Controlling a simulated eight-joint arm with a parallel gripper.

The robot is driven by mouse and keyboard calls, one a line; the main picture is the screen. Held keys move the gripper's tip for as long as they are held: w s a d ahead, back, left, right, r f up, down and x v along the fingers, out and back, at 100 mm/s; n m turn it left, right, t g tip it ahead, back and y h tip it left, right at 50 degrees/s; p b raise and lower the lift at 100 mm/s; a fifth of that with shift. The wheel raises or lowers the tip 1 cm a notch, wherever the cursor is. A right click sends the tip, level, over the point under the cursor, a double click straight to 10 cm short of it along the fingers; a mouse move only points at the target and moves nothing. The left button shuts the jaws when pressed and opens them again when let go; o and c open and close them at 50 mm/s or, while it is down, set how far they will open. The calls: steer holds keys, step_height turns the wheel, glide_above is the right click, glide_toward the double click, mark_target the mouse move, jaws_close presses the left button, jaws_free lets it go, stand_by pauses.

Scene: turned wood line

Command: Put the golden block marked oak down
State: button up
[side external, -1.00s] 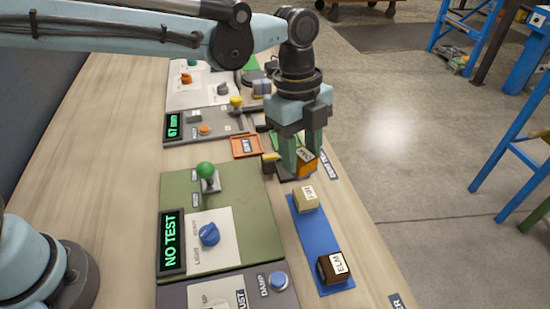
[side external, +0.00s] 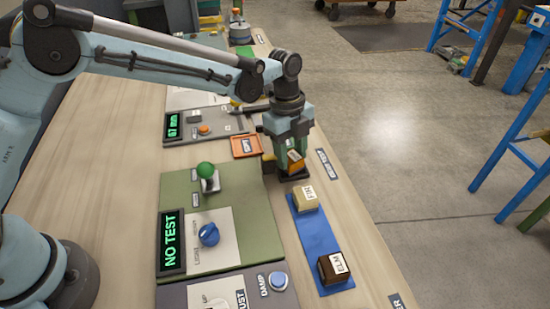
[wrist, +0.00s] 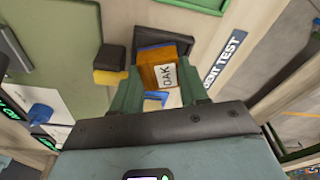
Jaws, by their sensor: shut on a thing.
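The golden block marked OAK (side external: 295,162) is between the green fingers of my gripper (side external: 291,152). It also shows in the wrist view (wrist: 161,76), label facing the camera, with an orange-brown side and a blue part near it. My gripper (wrist: 160,92) is shut on it. A dark square pad (side external: 294,176) lies just under the block at the testing spot. I cannot tell if the block touches the pad. A yellow and black part (side external: 268,163) stands close to its left.
A blue strip (side external: 307,235) holds the pale FIR block (side external: 306,199) and dark ELM block (side external: 333,267). A green panel (side external: 240,200) bears a green-knobbed lever (side external: 206,175) and a NO TEST display (side external: 171,242). An orange tray (side external: 246,146) lies behind left.

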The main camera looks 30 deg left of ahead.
steer(key=shift+f, duration=0.15)
steer(key=o, duration=1)
steer(key=shift+o, duration=0.2)
steer(key=s+a+r+n+t, duration=0.1)
steer(key=a+r+n, duration=0.25)
steer(key=r, duration=0.45)
steer(key=s+a+r+n+t, duration=0.15)
steer(key=a+r, duration=0.25)
steer(key=r, duration=0.4)
steer(key=s+a+f+n+t, duration=0.2)
steer(key=s+a+n, duration=0.4)
steer(key=s+n, duration=0.1)
steer(key=s+a+f+n+t+y, duration=0.1)
steer(key=s+a+f+n+t, duration=0.1)
steer(key=s+a+n, duration=0.4)
steer(key=shift+s+a+n+t+y, duration=0.25)
steer(key=shift+s+n+t, duration=0.6)
steer(key=shift+n, duration=1.45)
